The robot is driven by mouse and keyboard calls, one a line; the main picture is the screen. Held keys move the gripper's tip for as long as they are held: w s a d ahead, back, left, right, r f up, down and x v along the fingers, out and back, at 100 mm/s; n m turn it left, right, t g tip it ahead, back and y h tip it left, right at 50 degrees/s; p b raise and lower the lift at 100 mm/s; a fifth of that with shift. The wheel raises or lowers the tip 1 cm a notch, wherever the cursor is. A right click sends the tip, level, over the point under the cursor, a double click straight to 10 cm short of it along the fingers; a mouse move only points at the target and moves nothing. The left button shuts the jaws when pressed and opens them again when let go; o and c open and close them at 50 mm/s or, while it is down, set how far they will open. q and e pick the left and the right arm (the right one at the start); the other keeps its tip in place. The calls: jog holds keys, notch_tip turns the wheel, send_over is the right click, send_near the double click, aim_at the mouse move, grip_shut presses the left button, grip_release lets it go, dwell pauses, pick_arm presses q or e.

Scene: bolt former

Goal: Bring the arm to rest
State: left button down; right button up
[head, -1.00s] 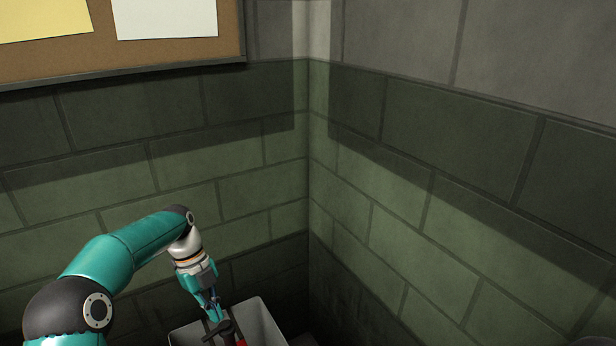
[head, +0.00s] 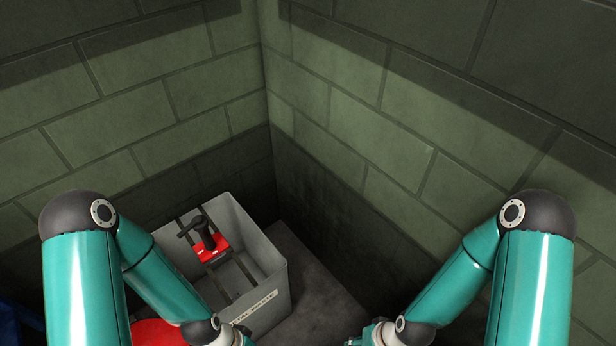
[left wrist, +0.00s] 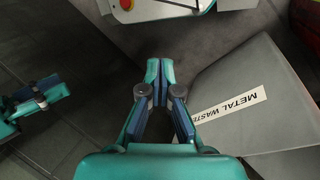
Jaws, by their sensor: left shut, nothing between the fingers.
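My left arm is folded at the left of the head view. Its gripper (head: 240,338) is at the bottom edge, in front of the grey bin (head: 272,262). In the left wrist view the left gripper (left wrist: 160,68) has its fingertips together with nothing between them, beside the bin's wall (left wrist: 245,85). My right arm is folded much the same way at the right. Its gripper (head: 357,341) is mostly cut off by the bottom edge. A teal gripper, seemingly my right one, shows at the left of the left wrist view (left wrist: 45,95); its jaw state is unclear.
The bin bears a "METAL WASTE" label (left wrist: 232,112). In it a red part with a black handle (head: 207,240) rests over dark rails. A red round surface (head: 157,333) is at the lower left. Brick walls meet behind. Grey floor (head: 320,300) is clear right of the bin.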

pick_arm(q)
jog(key=w+r+n+t+p, duration=0.2)
jog(key=w+r+n+p, duration=0.1)
jog(key=r+p, duration=1.2)
jog(key=shift+w+a+n, duration=0.2)
jog(key=shift+a+n, duration=0.05)
jog(key=shift+n, duration=0.65)
jog(key=c, duration=1.8)
grip_release()
jog(key=shift+r+p, duration=0.35)
jog(key=shift+p, duration=0.1)
jog(key=o, duration=0.3)
jog(key=shift+r, duration=0.1)
jog(key=o, duration=0.3)
jog(key=shift+o, duration=0.2)
jog(key=m+y+b, duration=0.4)
jog(key=m+b, duration=0.2)
jog(key=m, duration=0.3)
send_near(184, 231)
jog(key=shift+g, duration=0.3)
jog(key=f, duration=0.8)
jog(key=shift+w+f, duration=0.1)
jog(key=shift+w, duration=0.15)
